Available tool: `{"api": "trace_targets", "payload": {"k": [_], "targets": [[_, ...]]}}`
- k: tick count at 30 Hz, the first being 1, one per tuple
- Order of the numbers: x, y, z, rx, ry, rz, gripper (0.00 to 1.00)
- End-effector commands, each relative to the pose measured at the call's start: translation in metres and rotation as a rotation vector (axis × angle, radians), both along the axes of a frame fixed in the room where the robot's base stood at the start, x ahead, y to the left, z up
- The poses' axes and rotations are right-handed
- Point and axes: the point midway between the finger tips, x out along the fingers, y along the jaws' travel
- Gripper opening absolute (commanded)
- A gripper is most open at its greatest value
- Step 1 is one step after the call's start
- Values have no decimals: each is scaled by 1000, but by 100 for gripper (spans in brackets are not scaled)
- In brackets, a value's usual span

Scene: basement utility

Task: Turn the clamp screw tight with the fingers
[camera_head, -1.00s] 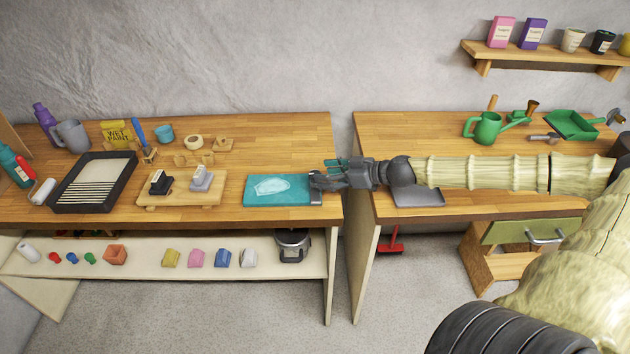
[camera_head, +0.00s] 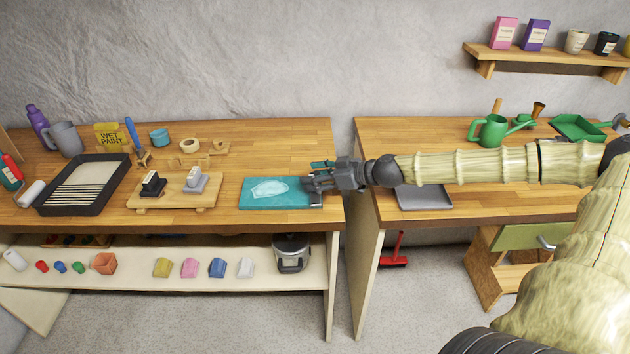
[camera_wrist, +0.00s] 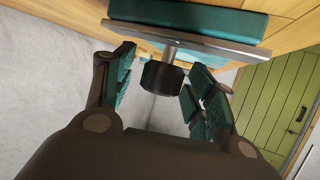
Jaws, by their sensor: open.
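The clamp screw shows in the wrist view as a dark, faceted knob (camera_wrist: 162,76) on a short metal stem. It sits below a grey metal bar (camera_wrist: 185,40) on the edge of a teal board (camera_wrist: 195,14). In the head view the teal board (camera_head: 258,201), with a pale blue patch on it, lies at the right end of the left bench. My gripper (camera_head: 312,184) is at the board's right edge and hides the screw there. In the wrist view my gripper (camera_wrist: 166,68) is open, its teal-padded fingers on either side of the knob, with gaps visible.
A wooden stand with two stamps (camera_head: 175,203) and a black paint tray (camera_head: 125,176) lie farther left. A grey tray (camera_head: 424,198) lies beneath my arm on the right bench (camera_head: 480,205). A narrow gap separates the benches. A green watering can (camera_head: 491,131) stands behind my arm.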

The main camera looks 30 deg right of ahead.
Motion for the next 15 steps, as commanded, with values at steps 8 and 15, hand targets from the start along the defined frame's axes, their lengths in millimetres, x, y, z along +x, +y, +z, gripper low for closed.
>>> {"api": "trace_targets", "payload": {"k": [8, 15], "targets": [[1, 1, 0, 1, -1, 0, 56], [1, 1, 0, 0, 0, 0, 21]]}}
